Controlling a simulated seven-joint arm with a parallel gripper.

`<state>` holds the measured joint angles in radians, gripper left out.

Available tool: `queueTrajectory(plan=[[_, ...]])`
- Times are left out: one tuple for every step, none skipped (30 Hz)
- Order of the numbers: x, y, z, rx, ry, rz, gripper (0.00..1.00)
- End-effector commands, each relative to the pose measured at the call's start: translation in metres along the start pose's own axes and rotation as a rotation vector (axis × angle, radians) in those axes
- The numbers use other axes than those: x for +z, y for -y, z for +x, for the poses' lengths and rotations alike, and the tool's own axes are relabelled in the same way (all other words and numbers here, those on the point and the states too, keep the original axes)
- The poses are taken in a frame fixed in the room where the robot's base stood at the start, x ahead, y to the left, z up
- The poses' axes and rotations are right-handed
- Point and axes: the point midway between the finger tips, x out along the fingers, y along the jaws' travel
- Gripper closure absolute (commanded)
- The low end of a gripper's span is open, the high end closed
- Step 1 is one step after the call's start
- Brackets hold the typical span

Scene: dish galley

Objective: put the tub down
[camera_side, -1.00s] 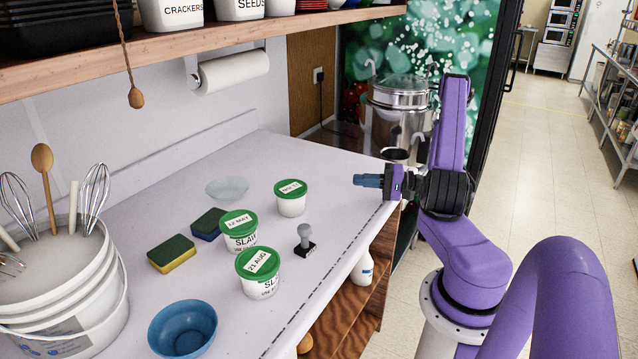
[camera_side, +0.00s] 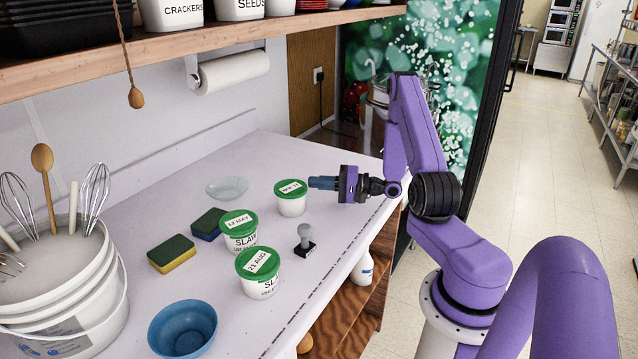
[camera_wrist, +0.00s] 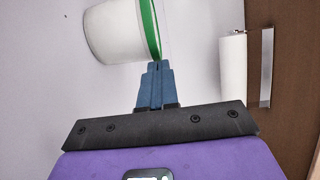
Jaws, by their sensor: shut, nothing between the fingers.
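Three white tubs with green lids stand upright on the counter in the side view. The far tub (camera_side: 291,203) is nearest to my gripper (camera_side: 312,183). The middle tub (camera_side: 240,238) and the front tub (camera_side: 260,283) carry "SLAW" labels; the front lid reads "21 AUG". My gripper is shut and empty, its blue fingertips close to the right of the far tub's lid. In the wrist view a white tub (camera_wrist: 112,35) with a green rim lies just beyond the closed fingertips (camera_wrist: 157,64). I cannot tell whether they touch it.
A stamp (camera_side: 304,240) stands on the counter (camera_side: 330,160) near the tubs. A yellow-green sponge (camera_side: 172,254), a blue sponge (camera_side: 208,224), a clear bowl (camera_side: 227,189) and a blue bowl (camera_side: 182,328) are also there. A white bucket (camera_side: 95,300) of utensils stands at left. The back right counter is clear.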

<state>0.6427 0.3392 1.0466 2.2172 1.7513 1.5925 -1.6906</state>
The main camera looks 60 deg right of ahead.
Motion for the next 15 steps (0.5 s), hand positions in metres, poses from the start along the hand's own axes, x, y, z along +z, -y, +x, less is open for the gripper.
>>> queueTrajectory(plan=[[0.000,0.000,0.000,0.000,0.000,0.000,1.00],[0.000,0.000,0.000,0.000,0.000,0.000,1.00],[0.000,0.000,0.000,0.000,0.000,0.000,1.00],[0.000,0.000,0.000,0.000,0.000,0.000,1.00],[0.000,0.000,0.000,0.000,0.000,0.000,1.00],[0.000,0.000,0.000,0.000,0.000,0.000,1.00],[0.000,0.000,0.000,0.000,0.000,0.000,1.00],[0.000,0.000,0.000,0.000,0.001,0.000,1.00],[0.001,0.000,0.001,0.000,0.001,0.000,1.00],[0.003,0.000,0.003,0.000,0.001,0.000,1.00],[0.004,0.000,0.004,0.000,0.002,0.001,1.00],[0.008,0.000,0.008,0.000,0.004,0.000,1.00],[0.011,0.000,0.011,0.000,0.004,0.000,1.00],[0.014,0.000,0.014,0.000,0.004,0.001,1.00],[0.018,0.000,0.018,0.000,0.004,0.002,1.00]])
